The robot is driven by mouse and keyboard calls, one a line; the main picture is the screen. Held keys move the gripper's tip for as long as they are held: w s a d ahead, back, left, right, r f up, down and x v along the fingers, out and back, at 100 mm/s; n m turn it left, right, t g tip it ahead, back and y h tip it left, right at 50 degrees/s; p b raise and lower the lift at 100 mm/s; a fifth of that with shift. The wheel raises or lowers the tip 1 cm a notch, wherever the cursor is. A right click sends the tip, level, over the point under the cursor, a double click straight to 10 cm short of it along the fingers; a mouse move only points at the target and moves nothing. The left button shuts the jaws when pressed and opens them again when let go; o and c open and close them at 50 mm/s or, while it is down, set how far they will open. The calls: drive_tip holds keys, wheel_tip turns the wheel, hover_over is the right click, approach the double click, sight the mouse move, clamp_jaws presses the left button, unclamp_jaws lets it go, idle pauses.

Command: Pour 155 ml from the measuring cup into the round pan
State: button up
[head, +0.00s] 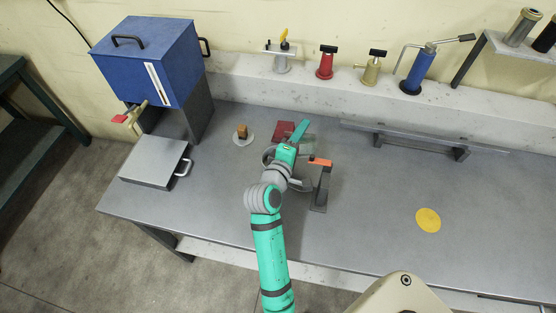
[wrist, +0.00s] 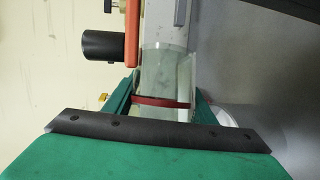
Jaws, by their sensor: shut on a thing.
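My gripper (head: 297,142) is out over the middle of the bench. In the wrist view, my gripper (wrist: 163,92) is shut on a clear vessel with a red band (wrist: 160,101), apparently the measuring cup (wrist: 165,68). In the head view, the cup (head: 309,146) is a pale shape beside the green finger, partly hidden. The wrist view shows it lying across the picture's vertical; its true tilt and liquid level cannot be read. I see no stream of liquid.
An orange-topped stand (head: 320,190) is close right of my gripper. A red block (head: 282,129) is just behind it. A white disc with a brown block (head: 242,132) and a grey lidded box (head: 155,163) are left. A yellow disc (head: 428,219) lies right, with clear bench around it.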

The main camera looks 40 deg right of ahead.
drive_tip(key=shift+r, duration=0.1)
drive_tip(key=shift+s+d+m, duration=0.1)
drive_tip(key=shift+m, duration=0.2)
drive_tip(key=r, duration=0.1)
drive_tip(key=d+r+m+y, duration=0.1)
drive_tip(key=r, duration=0.1)
drive_tip(key=r+m, duration=0.1)
drive_tip(key=shift+s+d+r+y, duration=0.15)
drive_tip(key=shift+s+y, duration=0.25)
